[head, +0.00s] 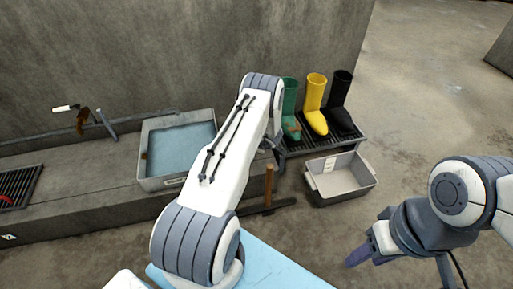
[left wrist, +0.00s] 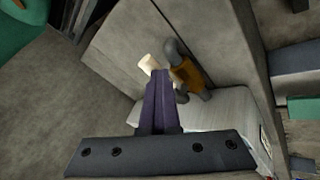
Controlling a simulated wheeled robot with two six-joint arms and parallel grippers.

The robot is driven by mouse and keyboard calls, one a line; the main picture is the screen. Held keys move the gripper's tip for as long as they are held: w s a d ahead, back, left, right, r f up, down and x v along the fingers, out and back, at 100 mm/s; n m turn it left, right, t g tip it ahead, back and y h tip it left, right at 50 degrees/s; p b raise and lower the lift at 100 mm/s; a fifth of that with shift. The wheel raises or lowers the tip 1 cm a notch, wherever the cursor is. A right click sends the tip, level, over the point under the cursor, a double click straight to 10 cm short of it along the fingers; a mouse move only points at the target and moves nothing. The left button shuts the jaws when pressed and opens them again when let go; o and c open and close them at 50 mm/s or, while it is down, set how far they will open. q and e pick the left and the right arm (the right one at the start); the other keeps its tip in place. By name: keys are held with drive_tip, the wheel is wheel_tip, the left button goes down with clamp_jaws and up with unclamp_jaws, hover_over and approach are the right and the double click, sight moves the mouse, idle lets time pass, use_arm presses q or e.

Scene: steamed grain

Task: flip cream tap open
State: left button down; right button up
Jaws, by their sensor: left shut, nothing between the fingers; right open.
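A tap with a cream lever (head: 65,108) and a rusty brown body (head: 82,121) stands at the wall on the left in the head view. The left wrist view shows a cream lever (left wrist: 149,65), an orange-brown tap body (left wrist: 188,75) and a grey bent pipe (left wrist: 176,50). My left gripper (left wrist: 160,75) is shut and empty, its purple fingertips overlapping the lever's lower end in that view; I cannot tell whether they touch. In the head view my forearm hides this gripper. My right gripper (head: 357,257) is open and empty at the lower right, far from the tap.
A grey basin (head: 150,127) with blue water sits on the concrete ledge. Green (head: 290,105), yellow (head: 315,100) and black boots (head: 340,100) stand on a rack. A grey bin (head: 352,192) is on the floor. A light blue surface (head: 275,268) is in front.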

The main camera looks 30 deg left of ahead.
use_arm(q)
drive_tip(key=shift+d, duration=0.1)
idle(0.3)
drive_tip(key=d+r+p, duration=0.5)
drive_tip(key=r+p, duration=0.3)
drive_tip(key=shift+s+d+r, duration=0.15)
drive_tip(key=shift+s+d, duration=0.05)
drive_tip(key=shift+w, duration=0.1)
idle(0.3)
